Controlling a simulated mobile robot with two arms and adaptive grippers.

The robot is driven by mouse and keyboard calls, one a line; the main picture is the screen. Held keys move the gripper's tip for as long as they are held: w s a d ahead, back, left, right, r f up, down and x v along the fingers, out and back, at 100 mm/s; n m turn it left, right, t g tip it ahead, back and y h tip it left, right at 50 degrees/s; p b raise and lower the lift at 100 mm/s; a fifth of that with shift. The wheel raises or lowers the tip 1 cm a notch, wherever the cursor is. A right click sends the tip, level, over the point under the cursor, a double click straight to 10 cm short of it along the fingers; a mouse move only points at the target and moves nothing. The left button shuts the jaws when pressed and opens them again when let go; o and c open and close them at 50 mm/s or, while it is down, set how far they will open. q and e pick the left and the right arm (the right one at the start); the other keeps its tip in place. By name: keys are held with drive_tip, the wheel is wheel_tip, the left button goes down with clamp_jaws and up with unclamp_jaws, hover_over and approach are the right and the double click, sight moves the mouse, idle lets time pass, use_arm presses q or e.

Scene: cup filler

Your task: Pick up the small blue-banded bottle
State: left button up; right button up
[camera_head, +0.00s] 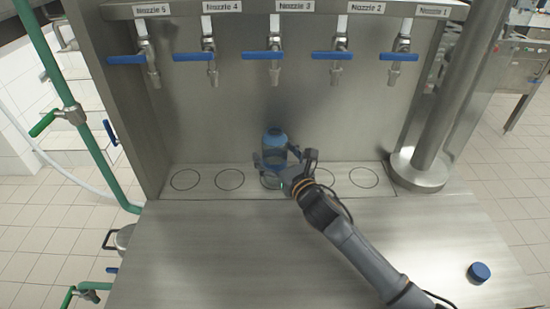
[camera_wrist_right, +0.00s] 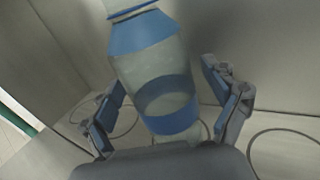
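The small clear bottle with blue bands (camera_head: 274,147) stands upright on the ledge below Nozzle 3, apparently on the middle ring mark. My right gripper (camera_head: 285,162) is around its lower part, one finger on each side. In the right wrist view, the bottle (camera_wrist_right: 155,70) appears tilted between the spread fingers of the right gripper (camera_wrist_right: 168,108). Gaps show between the finger pads and the bottle, so the gripper is open. The bottle's base is partly hidden by the gripper. My left gripper is not in view.
Several taps with blue handles hang above, including the Nozzle 3 tap (camera_head: 275,58). A thick metal post (camera_head: 455,100) stands at the right. A blue cap (camera_head: 479,272) lies on the steel counter (camera_head: 220,255), whose front left is clear. Green pipes run along the left.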

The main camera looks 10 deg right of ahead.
drive_tip(key=c, duration=1.4)
drive_tip(key=shift+w, duration=0.1)
drive_tip(key=shift+c, duration=0.5)
drive_tip(key=shift+r, duration=0.15)
